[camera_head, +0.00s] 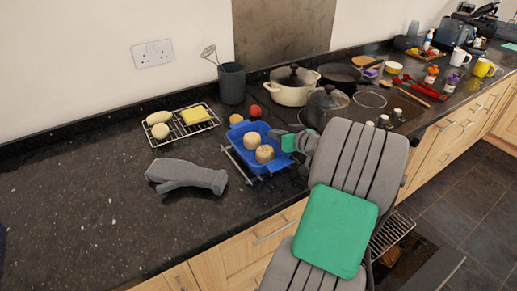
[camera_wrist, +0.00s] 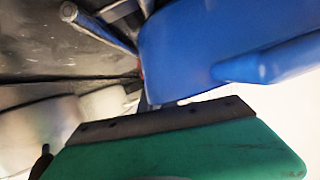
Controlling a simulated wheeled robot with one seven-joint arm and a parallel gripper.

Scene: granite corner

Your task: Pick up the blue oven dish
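The blue oven dish (camera_head: 256,170) is on the dark counter, over a wire rack (camera_head: 233,160). It holds two round, pale buns or cakes (camera_head: 265,154). My gripper (camera_head: 291,143), grey with green tips, is at the dish's right end, at about rim height. In the wrist view the blue dish (camera_wrist: 200,50) fills the upper right, very close, with its handle sticking out to the right. Only one green part of my gripper shows below it. The other finger is hidden, so I cannot tell whether it grips the rim.
A grey oven mitt (camera_head: 187,176) lies left of the dish. A rack with food (camera_head: 198,115) and a utensil pot (camera_head: 232,84) stand behind. A cream lidded pot (camera_head: 290,88) and a dark lidded pot (camera_head: 325,104) stand close behind my gripper. The counter's left is clear.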

